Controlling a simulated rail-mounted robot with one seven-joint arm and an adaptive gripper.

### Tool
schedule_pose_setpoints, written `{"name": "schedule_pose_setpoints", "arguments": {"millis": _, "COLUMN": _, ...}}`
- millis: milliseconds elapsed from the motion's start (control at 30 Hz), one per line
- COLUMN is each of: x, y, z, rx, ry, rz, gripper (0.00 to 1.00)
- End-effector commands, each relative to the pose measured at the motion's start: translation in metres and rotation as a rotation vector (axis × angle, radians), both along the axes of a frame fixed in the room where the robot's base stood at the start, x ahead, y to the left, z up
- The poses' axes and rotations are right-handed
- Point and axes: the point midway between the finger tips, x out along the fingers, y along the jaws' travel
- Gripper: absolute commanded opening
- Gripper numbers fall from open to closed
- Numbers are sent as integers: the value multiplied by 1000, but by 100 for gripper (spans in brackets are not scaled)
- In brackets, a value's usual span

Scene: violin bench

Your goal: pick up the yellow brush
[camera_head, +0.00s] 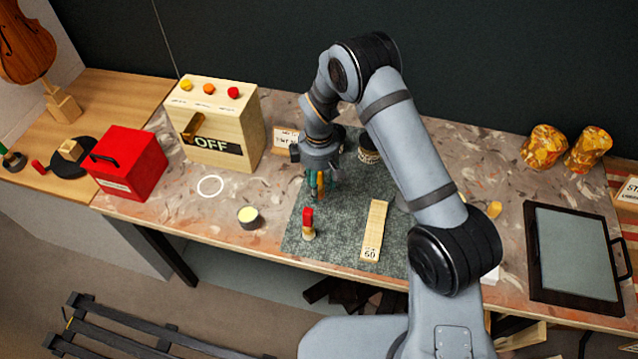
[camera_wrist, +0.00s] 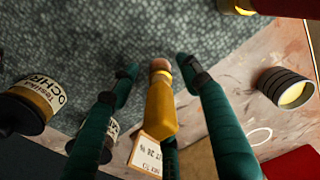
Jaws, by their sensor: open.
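The yellow brush (camera_wrist: 160,105) stands between the green fingers of my gripper (camera_wrist: 158,68) in the wrist view, with a brownish end toward the fingertips. The fingers are apart on either side of it; I see a gap at the left, and contact on the right I cannot tell. In the head view my gripper (camera_head: 316,188) hangs low over the grey-green mat (camera_head: 340,240), with a yellow-orange bit of the brush (camera_head: 321,184) showing between the fingers. The rest of it is hidden there.
A red-topped wooden piece (camera_head: 308,222) stands just in front of my gripper. A wooden strip (camera_head: 375,230) lies to the right. A dark round tin (camera_head: 249,217), a red box (camera_head: 126,162) and the OFF box (camera_head: 222,125) stand left. A jar labelled OCHRE (camera_wrist: 30,100) is close by.

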Motion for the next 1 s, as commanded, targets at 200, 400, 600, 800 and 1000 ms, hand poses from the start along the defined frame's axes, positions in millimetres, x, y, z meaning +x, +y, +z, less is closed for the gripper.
{"name": "schedule_pose_setpoints", "arguments": {"millis": 200, "x": 1, "y": 0, "z": -2, "rx": 1, "ry": -1, "rz": 0, "gripper": 47}}
{"name": "schedule_pose_setpoints", "arguments": {"millis": 400, "x": 1, "y": 0, "z": -2, "rx": 1, "ry": -1, "rz": 0, "gripper": 37}}
{"name": "schedule_pose_setpoints", "arguments": {"millis": 600, "x": 1, "y": 0, "z": -2, "rx": 1, "ry": -1, "rz": 1, "gripper": 25}}
{"name": "schedule_pose_setpoints", "arguments": {"millis": 800, "x": 1, "y": 0, "z": -2, "rx": 1, "ry": -1, "rz": 1, "gripper": 14}}
{"name": "schedule_pose_setpoints", "arguments": {"millis": 1000, "x": 1, "y": 0, "z": -2, "rx": 1, "ry": -1, "rz": 1, "gripper": 2}}
